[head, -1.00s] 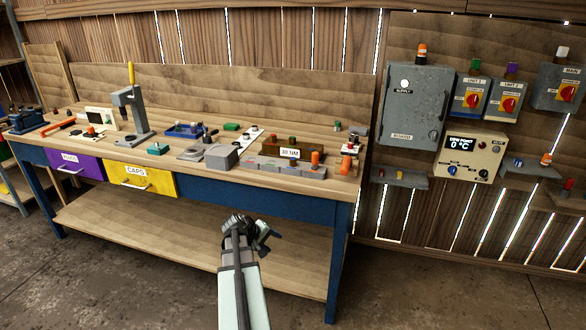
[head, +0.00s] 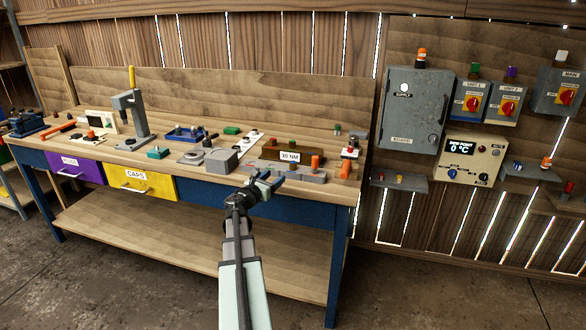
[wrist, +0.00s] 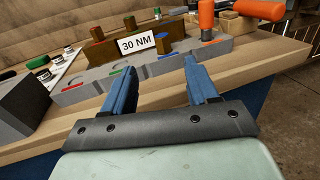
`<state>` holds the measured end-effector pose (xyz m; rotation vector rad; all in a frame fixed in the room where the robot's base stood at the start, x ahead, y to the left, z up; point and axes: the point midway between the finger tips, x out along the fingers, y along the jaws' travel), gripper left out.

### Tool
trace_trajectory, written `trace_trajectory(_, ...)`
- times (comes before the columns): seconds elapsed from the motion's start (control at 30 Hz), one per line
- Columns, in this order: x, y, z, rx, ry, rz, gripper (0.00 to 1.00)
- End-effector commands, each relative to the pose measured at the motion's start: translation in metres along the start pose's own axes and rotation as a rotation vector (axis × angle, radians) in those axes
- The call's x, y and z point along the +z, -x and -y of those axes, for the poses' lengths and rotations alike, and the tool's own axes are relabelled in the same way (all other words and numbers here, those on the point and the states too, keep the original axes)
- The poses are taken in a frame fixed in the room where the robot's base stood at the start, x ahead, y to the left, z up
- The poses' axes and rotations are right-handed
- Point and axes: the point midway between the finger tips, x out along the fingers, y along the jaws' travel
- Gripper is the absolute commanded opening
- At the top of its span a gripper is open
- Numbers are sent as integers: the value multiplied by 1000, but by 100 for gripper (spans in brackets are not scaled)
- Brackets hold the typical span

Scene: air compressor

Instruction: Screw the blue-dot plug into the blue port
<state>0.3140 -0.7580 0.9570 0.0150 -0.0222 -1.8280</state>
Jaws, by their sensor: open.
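My gripper (head: 268,184) is open and empty at the bench's front edge, in front of a long grey block (head: 300,174). In the wrist view its two blue fingers (wrist: 163,85) stand apart, pointing at that grey block (wrist: 125,82). The block has colour marks along its top: red, green, blue and red. A white strip (wrist: 62,68) with several small knobbed parts is at the left.
A brown block with a "30 NM" label (head: 289,155) stands behind the grey block. An upright orange-topped part (head: 315,163) stands at the right end. A grey box (head: 221,160) is on the left. The floor in front of the bench is clear.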

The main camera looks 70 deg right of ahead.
Motion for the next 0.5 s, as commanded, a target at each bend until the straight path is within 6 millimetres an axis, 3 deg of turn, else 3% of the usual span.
trace_trajectory(0.27,0,-20,-1,-3,23,-1,58)
trace_trajectory(0.5,-1,-60,-1,-3,21,-1,58)
